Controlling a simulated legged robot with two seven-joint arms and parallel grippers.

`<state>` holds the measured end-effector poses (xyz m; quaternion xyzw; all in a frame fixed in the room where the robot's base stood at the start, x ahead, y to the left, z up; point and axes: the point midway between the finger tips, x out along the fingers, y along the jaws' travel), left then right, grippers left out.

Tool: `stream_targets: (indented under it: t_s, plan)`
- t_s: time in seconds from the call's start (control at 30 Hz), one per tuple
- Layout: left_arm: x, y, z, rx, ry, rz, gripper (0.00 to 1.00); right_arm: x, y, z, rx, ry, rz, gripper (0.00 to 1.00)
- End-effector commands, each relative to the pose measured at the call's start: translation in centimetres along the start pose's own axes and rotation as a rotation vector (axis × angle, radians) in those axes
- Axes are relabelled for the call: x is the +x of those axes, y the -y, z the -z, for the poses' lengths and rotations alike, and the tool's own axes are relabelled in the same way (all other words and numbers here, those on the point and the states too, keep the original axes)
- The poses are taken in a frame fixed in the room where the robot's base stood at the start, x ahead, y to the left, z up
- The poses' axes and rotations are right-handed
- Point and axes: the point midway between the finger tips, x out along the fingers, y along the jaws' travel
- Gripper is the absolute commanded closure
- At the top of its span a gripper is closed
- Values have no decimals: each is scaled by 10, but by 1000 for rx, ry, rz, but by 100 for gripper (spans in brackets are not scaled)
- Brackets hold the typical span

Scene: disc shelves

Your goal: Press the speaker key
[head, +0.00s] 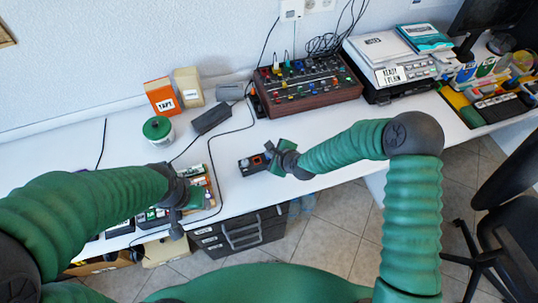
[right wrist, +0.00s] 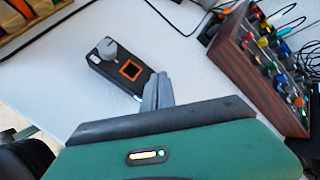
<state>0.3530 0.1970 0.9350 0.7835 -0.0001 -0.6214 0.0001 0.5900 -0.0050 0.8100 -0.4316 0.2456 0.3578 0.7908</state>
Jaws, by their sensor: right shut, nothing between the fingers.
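A small black box (head: 245,167) lies on the white desk near its front edge. In the right wrist view the box (right wrist: 98,68) shows a grey knob (right wrist: 107,48) and an orange-framed square key (right wrist: 130,70); no speaker label is readable. My right gripper (head: 270,150) is shut and empty, at the right end of the box. In the right wrist view its fingertips (right wrist: 156,84) are beside the box's end, close to the orange-framed key; I cannot tell if they touch. My left gripper (head: 175,222) is at the desk's front edge, left of the box; its jaws are unclear.
A mixer with coloured knobs (head: 308,86) stands behind my right gripper. A printer (head: 385,70) is farther right. A green-lidded jar (head: 158,131), an orange box (head: 161,97) and a black adapter with cables (head: 211,118) are at the left. Desk around the black box is clear.

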Motion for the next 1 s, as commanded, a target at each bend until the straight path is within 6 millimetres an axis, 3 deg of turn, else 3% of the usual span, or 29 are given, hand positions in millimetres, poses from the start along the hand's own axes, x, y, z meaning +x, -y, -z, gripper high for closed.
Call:
stream_targets:
  t_s: [0.17,0.53,1.0]
  plan:
    - [-11,0,3,0,0,0,43,-9,7,-6,1,-1,0,100]
    - [-14,0,3,0,0,0,43,-12,9,-9,1,0,0,100]
    - [-58,0,14,0,0,0,43,-51,37,-37,1,0,1,100]
